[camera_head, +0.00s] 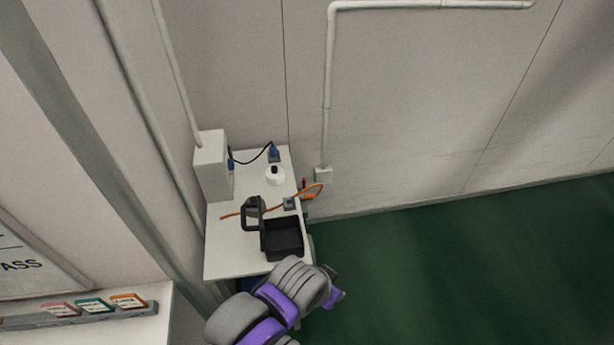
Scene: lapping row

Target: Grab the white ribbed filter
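A small round white object (275,177) with a dark top stands on the white table, near its back right edge. It is the only thing I see that could be the white ribbed filter, but it is too small to make out ribs. One of my arms, grey and purple, comes in at the bottom and covers the table's front edge. I cannot make out either gripper's fingers. No gripper shows near the white object.
The white table (225,262) holds a black open tray (284,238), a black upright looped piece (252,213), an orange cable (312,188) and a grey box (211,165). A shelf with several coloured labels (92,306) is at lower left. Green floor (450,270) is clear at right.

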